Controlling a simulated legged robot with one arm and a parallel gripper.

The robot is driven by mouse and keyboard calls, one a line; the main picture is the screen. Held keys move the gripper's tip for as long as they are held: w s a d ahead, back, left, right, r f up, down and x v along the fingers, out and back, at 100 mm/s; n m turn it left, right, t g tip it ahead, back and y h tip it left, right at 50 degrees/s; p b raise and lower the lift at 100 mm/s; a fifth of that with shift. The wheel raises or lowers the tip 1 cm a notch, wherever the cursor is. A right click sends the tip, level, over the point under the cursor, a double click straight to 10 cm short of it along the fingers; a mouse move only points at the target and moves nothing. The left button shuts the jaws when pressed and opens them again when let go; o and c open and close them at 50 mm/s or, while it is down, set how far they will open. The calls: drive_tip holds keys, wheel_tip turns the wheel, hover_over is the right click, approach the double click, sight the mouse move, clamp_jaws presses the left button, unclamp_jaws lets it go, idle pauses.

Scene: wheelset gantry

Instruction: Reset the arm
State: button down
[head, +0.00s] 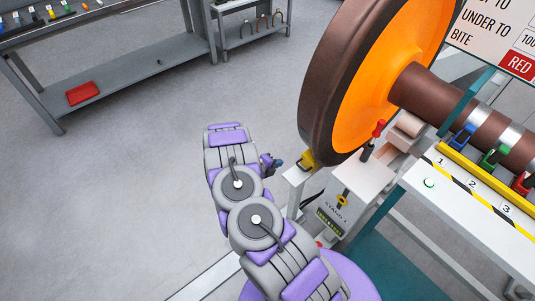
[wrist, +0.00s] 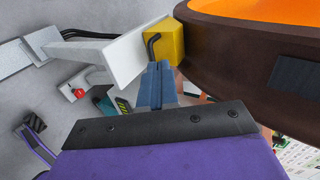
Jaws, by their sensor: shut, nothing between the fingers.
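My gripper (head: 275,163) is at the end of my purple and grey arm, left of the big wheel and close to the yellow block at its lower rim. In the wrist view my gripper (wrist: 158,82) shows two blue-grey fingers pressed together, with nothing between them. Their tips point at the yellow block (wrist: 165,42), which has a black hooked part on its side; whether they touch it I cannot tell. The yellow block also shows in the head view (head: 307,160).
The brown wheel (head: 325,80) with its orange face stands right of my arm. A white stand (head: 358,182) with a red-handled lever (head: 374,135) and a numbered bench (head: 460,190) are at right. A grey shelf table (head: 150,75) holds a red tray (head: 82,93). Open floor lies left.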

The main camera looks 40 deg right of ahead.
drive_tip(key=w+a+r+n+t+y, duration=0.35)
drive_tip(key=w+a+r, duration=0.3)
drive_tip(key=a, duration=0.25)
drive_tip(key=w+a+r+n+t+y, duration=0.2)
drive_tip(key=w+a+r+n+y, duration=0.25)
drive_tip(key=w+a, duration=0.4)
drive_tip(key=s+a+r+n+y, duration=0.3)
drive_tip(key=a+r+n, duration=0.2)
drive_tip(key=a+r, duration=0.35)
drive_tip(key=s+a+r+n+y, duration=0.3)
drive_tip(key=a+r+n, duration=0.2)
drive_tip(key=a+r, duration=0.4)
drive_tip(key=s+a+r+n+g+y, duration=0.15)
drive_tip(key=s+r+n, duration=0.4)
drive_tip(key=s, duration=0.55)
drive_tip(key=s+a+r+n+g, duration=0.1)
drive_tip(key=s+r+n+g, duration=0.4)
drive_tip(key=s, duration=0.6)
drive_tip(key=s+d+n+h, duration=0.1)
drive_tip(key=s+d+n, duration=0.2)
drive_tip(key=s, duration=0.8)
drive_tip(key=s+d+r+n+g+h, duration=0.1)
drive_tip(key=s+d, duration=0.4)
drive_tip(key=s, duration=0.5)
drive_tip(key=n+h, duration=0.1)
drive_tip(key=n, duration=0.1)
drive_tip(key=shift+s+r+n+g, duration=0.15)
drive_tip(key=shift+s+n+g, duration=0.15)
drive_tip(key=shift+s+n, duration=0.1)
